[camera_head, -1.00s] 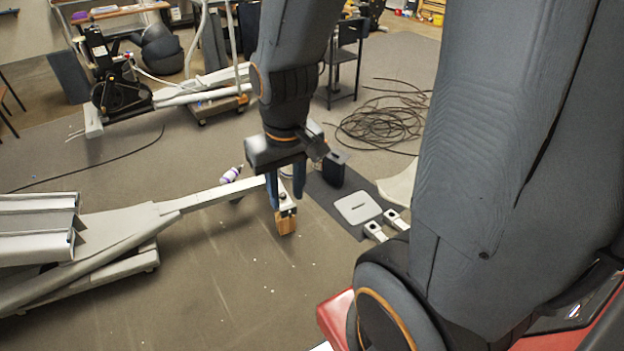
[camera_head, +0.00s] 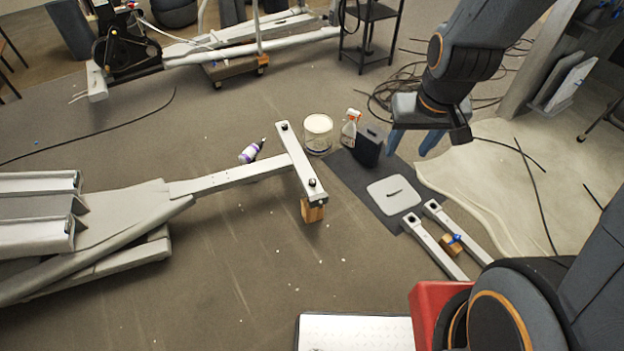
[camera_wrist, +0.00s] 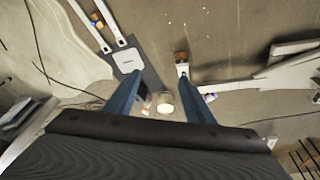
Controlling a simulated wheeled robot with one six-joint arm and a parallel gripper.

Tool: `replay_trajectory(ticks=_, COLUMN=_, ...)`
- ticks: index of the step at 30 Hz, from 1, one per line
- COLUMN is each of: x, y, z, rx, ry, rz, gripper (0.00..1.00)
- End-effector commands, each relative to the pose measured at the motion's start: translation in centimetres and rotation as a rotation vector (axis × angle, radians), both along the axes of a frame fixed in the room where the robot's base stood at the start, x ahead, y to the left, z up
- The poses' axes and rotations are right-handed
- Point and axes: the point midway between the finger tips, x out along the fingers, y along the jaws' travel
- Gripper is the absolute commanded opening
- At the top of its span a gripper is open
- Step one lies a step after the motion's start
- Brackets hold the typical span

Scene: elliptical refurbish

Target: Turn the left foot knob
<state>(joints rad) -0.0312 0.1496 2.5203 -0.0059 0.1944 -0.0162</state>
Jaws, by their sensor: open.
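The elliptical's pale crossbar (camera_head: 297,153) lies at the end of its long frame. It has a dark knob (camera_head: 284,126) at its far end and another dark knob (camera_head: 312,183) at its near end, over a wooden block (camera_head: 311,213). I cannot tell which is the left foot knob. My gripper (camera_head: 408,148) is open and empty, to the right of the crossbar and apart from it. In the wrist view my gripper (camera_wrist: 160,98) shows both blue fingers spread. The crossbar (camera_wrist: 182,70) shows there beyond the fingers.
A white bucket (camera_head: 318,132), a spray bottle (camera_head: 350,128) and a black container (camera_head: 369,146) stand between crossbar and gripper. A purple bottle (camera_head: 250,153) lies by the frame. A dark mat (camera_head: 350,180) and two pale rails (camera_head: 433,247) lie right. Floor left of the rails is clear.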

Motion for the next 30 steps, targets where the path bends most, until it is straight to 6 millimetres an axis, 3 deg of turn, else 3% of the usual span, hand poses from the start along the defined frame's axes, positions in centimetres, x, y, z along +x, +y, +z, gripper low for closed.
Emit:
replay_trajectory(ticks=1, x=1.7, y=0.2, z=-2.8, rx=0.000, ry=-0.025, rz=0.008, gripper=0.49)
replay_trajectory(ticks=15, x=14.2, y=4.1, z=-17.3, rx=0.023, ry=-0.318, rz=0.100, gripper=0.49)
replay_trajectory(ticks=30, x=24.5, y=9.5, z=-31.8, rx=0.080, ry=-0.623, rz=0.194, gripper=0.49)
